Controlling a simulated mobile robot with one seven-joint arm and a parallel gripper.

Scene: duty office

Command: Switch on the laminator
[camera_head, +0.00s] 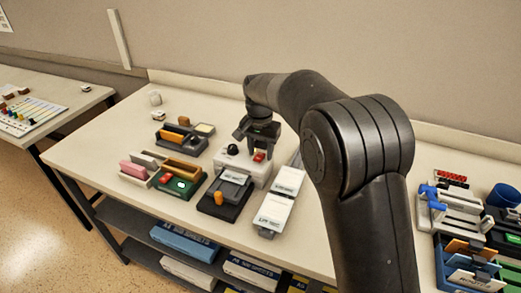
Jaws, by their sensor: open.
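A white box-shaped device (257,174) with a round black knob (233,149) and a small red switch (259,156) stands on the table; it looks like the laminator, but I cannot read a name on it. The switch's position is too small to tell. My gripper (257,142) is open and empty, pointing down over the back of this device, close to the red switch. I cannot tell whether a finger touches it. The gripper and arm hide part of the device's back.
A dark device with an orange knob (218,198) and white labelled boxes (277,207) stand in front. A green device (180,185) and stationery trays (185,138) are to the left. Organisers (465,215) stand at the right.

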